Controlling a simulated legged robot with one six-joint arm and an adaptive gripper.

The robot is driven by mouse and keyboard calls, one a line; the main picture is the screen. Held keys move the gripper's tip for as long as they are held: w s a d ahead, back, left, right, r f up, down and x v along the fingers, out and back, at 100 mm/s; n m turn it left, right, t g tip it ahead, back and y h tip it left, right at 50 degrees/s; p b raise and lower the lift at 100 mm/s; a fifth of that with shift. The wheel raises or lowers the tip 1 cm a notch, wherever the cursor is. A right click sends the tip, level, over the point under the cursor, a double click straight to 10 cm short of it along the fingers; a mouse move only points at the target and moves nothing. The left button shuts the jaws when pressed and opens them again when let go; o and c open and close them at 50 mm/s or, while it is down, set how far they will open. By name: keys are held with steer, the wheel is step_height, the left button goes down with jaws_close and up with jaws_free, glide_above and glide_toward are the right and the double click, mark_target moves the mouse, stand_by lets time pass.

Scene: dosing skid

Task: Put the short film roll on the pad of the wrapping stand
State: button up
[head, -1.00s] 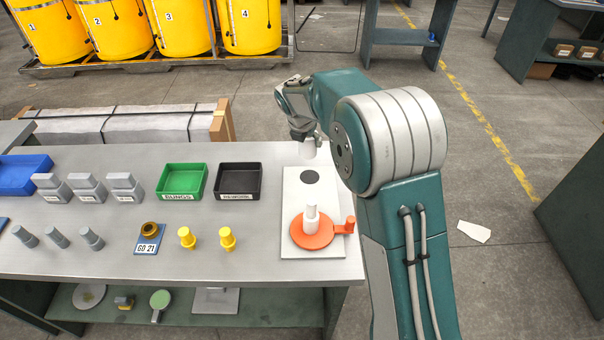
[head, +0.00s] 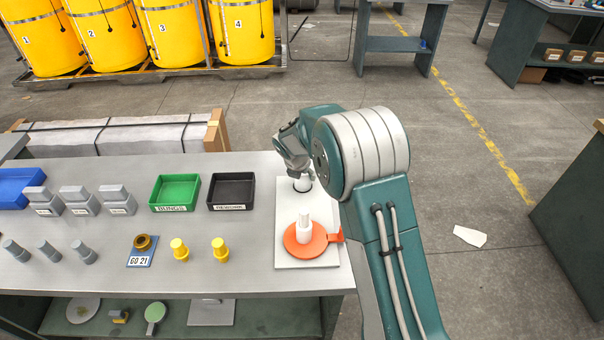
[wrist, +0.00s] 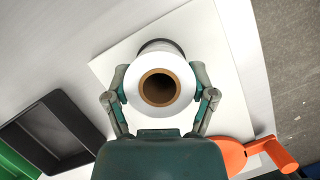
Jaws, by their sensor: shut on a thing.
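My gripper (head: 297,171) is shut on a white film roll (head: 303,184). In the wrist view the roll (wrist: 160,85) shows end-on with its brown hollow core, between the two fingers (wrist: 160,98). The roll is over the dark round pad (wrist: 160,45), which shows as a dark edge around it. I cannot tell whether the roll touches the pad. The wrapping stand (head: 287,215) is a white plate on the bench. An orange turntable (head: 318,247) with a white roll standing upright (head: 304,228) is at its front.
A black tray (head: 231,190) and a green tray (head: 175,193) stand left of the stand. Yellow fittings (head: 219,249), a GO 21 plate (head: 141,258) and grey parts (head: 80,199) lie further left. The bench's right edge is close to the stand.

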steer(key=o, duration=1.1)
steer(key=shift+d+f, duration=0.1)
steer(key=shift+a, duration=0.3)
